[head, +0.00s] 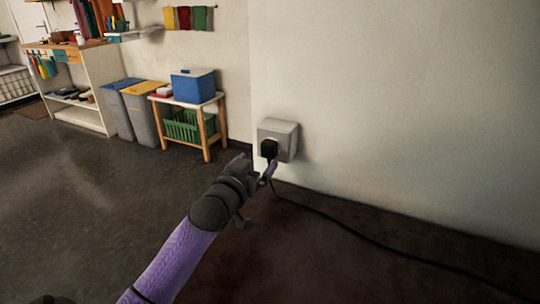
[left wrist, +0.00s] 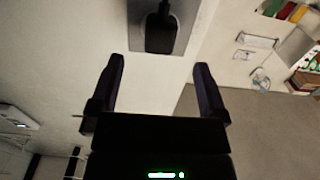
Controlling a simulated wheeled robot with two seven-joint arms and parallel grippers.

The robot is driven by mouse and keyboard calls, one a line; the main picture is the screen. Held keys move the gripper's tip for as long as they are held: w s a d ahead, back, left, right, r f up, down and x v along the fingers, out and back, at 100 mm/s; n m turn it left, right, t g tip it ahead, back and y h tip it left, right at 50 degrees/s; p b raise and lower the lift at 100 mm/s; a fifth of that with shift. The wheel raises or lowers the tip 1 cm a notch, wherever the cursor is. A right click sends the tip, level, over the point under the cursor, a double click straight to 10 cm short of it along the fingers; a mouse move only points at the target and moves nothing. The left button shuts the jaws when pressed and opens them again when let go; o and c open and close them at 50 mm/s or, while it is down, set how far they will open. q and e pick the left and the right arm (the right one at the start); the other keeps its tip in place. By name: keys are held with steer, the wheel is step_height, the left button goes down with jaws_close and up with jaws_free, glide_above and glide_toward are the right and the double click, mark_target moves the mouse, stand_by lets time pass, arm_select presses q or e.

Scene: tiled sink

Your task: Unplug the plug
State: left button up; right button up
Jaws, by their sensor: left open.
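A black plug (head: 269,149) sits in a grey wall socket box (head: 283,133) on the pale wall. A black cord (head: 345,235) hangs from it and runs along the floor to the right. My left gripper (head: 262,172) is just below and in front of the plug in the head view. In the left wrist view my left gripper (left wrist: 159,75) has its two fingers apart with nothing between them. The plug (left wrist: 160,34) is beyond the fingertips there, on the socket box (left wrist: 186,10), lined up with the gap. My right gripper is in neither view.
A small wooden table (head: 207,133) with a blue box (head: 193,86) on top and a green basket (head: 186,126) below stands left of the socket. Grey bins (head: 143,112) stand beside it. The floor in front is clear apart from the cord.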

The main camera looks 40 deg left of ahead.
mark_target(266, 152)
arm_select(q)
steer(key=shift+b+x, duration=0.95)
steer(key=shift+x, duration=2)
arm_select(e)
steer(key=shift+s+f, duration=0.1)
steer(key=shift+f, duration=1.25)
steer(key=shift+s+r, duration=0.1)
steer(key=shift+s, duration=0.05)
arm_select(q)
steer(key=shift+p, duration=0.4)
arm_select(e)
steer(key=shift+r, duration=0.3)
arm_select(q)
steer(key=shift+p, duration=0.3)
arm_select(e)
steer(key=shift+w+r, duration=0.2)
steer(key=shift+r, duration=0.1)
arm_select(q)
jaws_close()
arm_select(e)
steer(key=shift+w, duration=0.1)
